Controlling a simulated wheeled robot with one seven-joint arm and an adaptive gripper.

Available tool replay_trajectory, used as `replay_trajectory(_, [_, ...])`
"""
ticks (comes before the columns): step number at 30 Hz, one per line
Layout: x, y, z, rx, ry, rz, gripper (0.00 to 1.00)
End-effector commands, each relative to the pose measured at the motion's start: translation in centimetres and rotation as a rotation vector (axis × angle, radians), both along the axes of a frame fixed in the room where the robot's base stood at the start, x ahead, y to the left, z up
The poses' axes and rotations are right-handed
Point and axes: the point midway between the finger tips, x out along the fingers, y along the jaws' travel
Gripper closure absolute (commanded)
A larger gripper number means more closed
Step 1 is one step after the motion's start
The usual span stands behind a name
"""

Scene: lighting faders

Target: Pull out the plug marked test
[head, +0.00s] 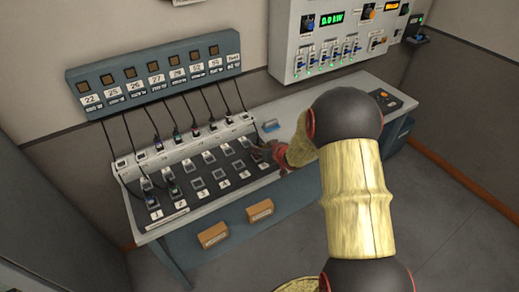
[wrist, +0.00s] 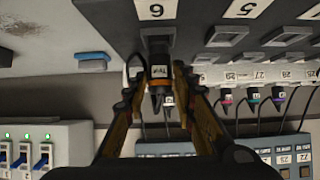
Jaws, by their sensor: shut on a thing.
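The plug marked "Te…" (wrist: 158,74), its label partly cut off from view, is dark with an orange band. In the wrist view it sits between my gripper's fingertips (wrist: 157,82), which are shut on it. It is at the socket beside the label 6 (wrist: 156,11); I cannot tell how deep it is seated. A black cord loops beside it. In the head view my gripper (head: 281,162) is at the right end of the dark socket panel (head: 222,184), and the plug is hidden or too small to make out. The label Test (head: 233,59) is at the rack's right end.
The blue-grey rack (head: 105,72) has several hanging cords leading to plugs in the pale strip (head: 190,145). A blue block (head: 270,126) lies on the bench just behind my gripper. A fader box (head: 338,40) hangs on the wall. Two brown boxes (head: 260,210) are on the bench front.

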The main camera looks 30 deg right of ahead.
Motion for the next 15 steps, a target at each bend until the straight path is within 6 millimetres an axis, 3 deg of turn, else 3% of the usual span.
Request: replay_trajectory(15, [0.0,0.0,2.5,0.0,0.0,0.0,1.0])
